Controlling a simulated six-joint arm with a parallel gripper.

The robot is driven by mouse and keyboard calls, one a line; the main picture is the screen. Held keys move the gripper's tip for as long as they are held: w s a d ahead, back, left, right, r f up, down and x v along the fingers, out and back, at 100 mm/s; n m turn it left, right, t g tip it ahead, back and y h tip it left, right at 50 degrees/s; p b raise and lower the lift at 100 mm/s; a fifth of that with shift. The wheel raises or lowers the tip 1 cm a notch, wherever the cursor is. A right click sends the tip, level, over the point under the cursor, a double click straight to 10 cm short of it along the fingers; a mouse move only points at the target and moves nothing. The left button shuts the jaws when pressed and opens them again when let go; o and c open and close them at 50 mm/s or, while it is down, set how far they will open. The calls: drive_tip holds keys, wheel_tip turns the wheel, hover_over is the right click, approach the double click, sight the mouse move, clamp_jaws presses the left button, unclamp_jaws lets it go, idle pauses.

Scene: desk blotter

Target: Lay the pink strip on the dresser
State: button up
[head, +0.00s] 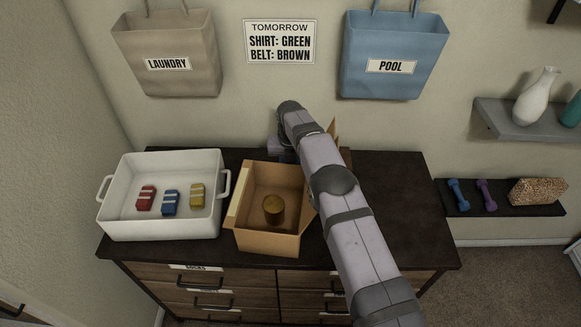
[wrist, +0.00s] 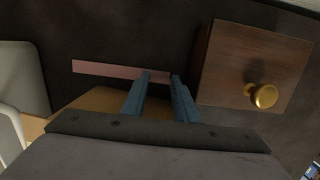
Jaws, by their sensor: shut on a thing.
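A flat pink strip (wrist: 105,69) shows in the wrist view. My gripper (wrist: 158,78) is shut on its right end, with a blue finger on each side, and the strip sticks out to the left. The dark dresser top (wrist: 130,30) lies beneath it; I cannot tell whether the strip touches it. In the head view the dresser (head: 405,205) stands against the wall. My gripper is at the back of the dresser there, mostly hidden by my arm, and the strip cannot be made out.
A wooden block with a brass knob (wrist: 235,65) is close right of my fingers. A white tub (head: 160,228) holds red, blue and yellow bundles. The dresser's right side is clear.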

drive_tip(key=shift+f, duration=0.1)
drive_tip(key=shift+f, duration=0.2)
drive_tip(key=o, duration=0.8)
drive_tip(key=shift+r, duration=0.15)
drive_tip(key=r, duration=0.4)
drive_tip(key=s+r+b, duration=0.1)
drive_tip(key=r, duration=0.3)
drive_tip(key=r+b, duration=0.1)
drive_tip(key=r, duration=0.3)
drive_tip(key=shift+s, duration=0.4)
